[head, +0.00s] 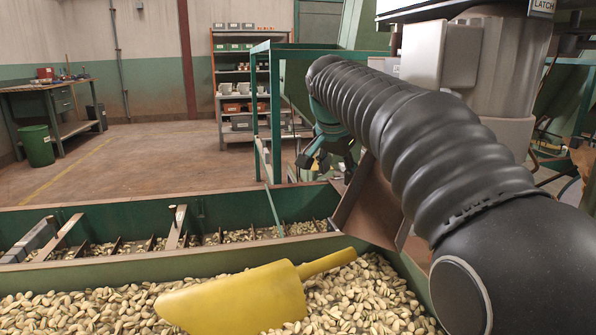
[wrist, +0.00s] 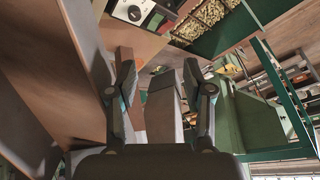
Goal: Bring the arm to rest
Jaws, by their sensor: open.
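My gripper (head: 314,162) shows in the head view beyond the far end of my black ribbed arm (head: 400,130), beside the green steel frame and above the nut hopper's far right corner. Its fingers point down and to the left, and part of it is hidden behind my arm. In the wrist view my gripper (wrist: 160,78) has its two fingers apart. A grey-brown block-like shape (wrist: 163,112) shows between them; I cannot tell how far behind them it lies. I see nothing held.
A green hopper (head: 130,268) of pistachios holds a yellow scoop (head: 240,300). A green frame (head: 275,110) and a brown sloping plate (head: 372,205) stand close to my arm. Shelves (head: 232,85), a workbench (head: 50,105) and a green bin (head: 37,146) are farther back. Open floor lies between.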

